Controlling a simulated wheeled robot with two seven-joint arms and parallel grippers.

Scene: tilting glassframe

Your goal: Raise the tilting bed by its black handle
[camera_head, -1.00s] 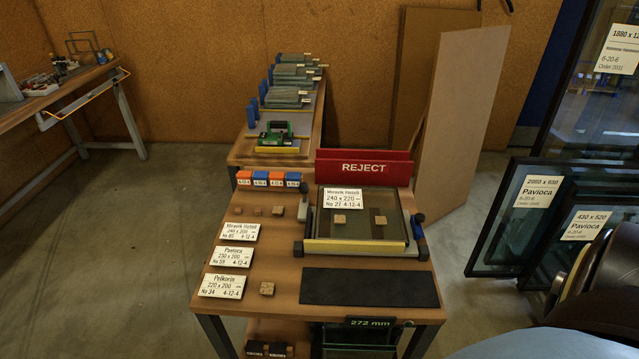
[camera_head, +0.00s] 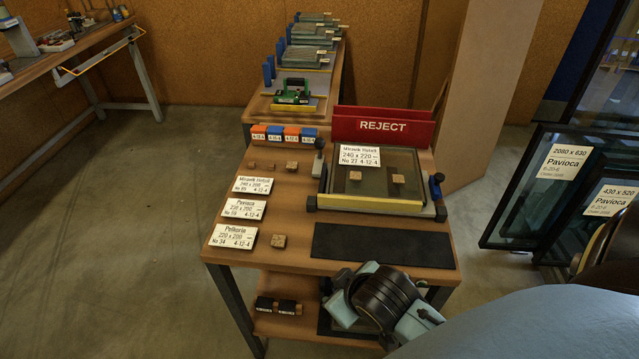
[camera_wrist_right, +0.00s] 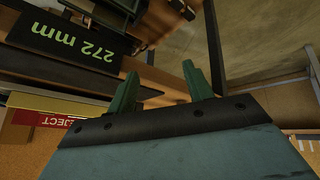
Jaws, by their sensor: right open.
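The tilting bed (camera_head: 325,202) stands on the bench with a glass pane (camera_head: 374,170) lying flat on it, framed by a yellow front strip. A dark, black-looking knob handle (camera_head: 319,145) stands upright at its left side, and a blue knob (camera_head: 436,181) at its right. My right arm comes in at the lower right of the head view, with its wrist in front of the bench's front edge. In the right wrist view my right gripper (camera_wrist_right: 160,88) has two green fingers apart with nothing between them, away from the handle. My left gripper is not in view.
A black mat (camera_head: 382,245) lies in front of the bed. White label cards (camera_head: 234,235) and small wooden blocks lie left. The red REJECT bin (camera_head: 382,128) stands behind the bed. The 272 mm sign (camera_wrist_right: 75,47) shows near the gripper. Leaning glass frames stand right.

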